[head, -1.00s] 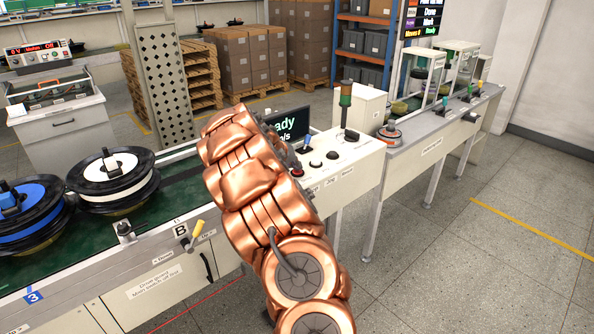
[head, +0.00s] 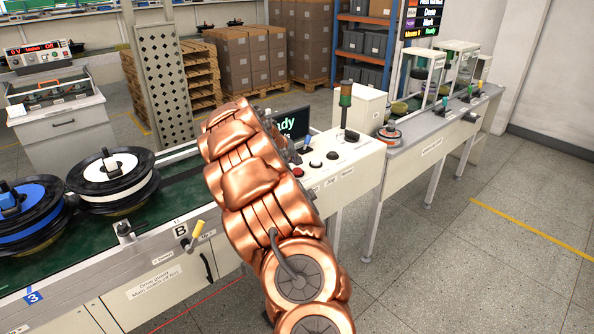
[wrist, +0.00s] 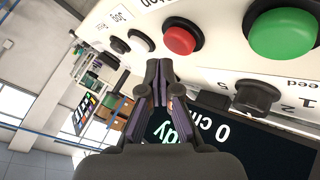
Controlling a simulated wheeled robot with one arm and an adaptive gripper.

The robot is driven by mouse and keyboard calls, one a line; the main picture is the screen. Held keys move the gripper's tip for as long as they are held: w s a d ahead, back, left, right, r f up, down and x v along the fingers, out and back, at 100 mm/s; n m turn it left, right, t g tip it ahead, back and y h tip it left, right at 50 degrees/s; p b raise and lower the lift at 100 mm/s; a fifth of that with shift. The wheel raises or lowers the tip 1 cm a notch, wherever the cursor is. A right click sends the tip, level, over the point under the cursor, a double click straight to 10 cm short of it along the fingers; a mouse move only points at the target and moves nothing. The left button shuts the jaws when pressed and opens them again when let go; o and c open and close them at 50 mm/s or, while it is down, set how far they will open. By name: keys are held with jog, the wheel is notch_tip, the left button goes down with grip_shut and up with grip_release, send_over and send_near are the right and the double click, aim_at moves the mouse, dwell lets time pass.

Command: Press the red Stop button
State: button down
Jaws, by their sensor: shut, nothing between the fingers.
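The red Stop button (wrist: 180,40) is a round red cap on the white control panel, large in the wrist view. In the head view the red button (head: 298,172) shows just right of my copper arm. My gripper (wrist: 159,64) is shut and empty. Its fingertips appear just below and left of the red button in the wrist view. Whether they touch the panel cannot be told. In the head view my arm hides the gripper.
A green button (wrist: 283,35) and a black knob (wrist: 257,96) sit right of the red button. A black display (wrist: 215,135) lies beside the fingers. Black buttons (head: 332,155) and a signal lamp (head: 345,100) stand on the panel. Drums (head: 113,180) occupy the left conveyor.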

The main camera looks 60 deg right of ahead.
aim_at(296, 170)
jog(key=shift+r+p, duration=0.35)
jog(key=shift+r, duration=2.1)
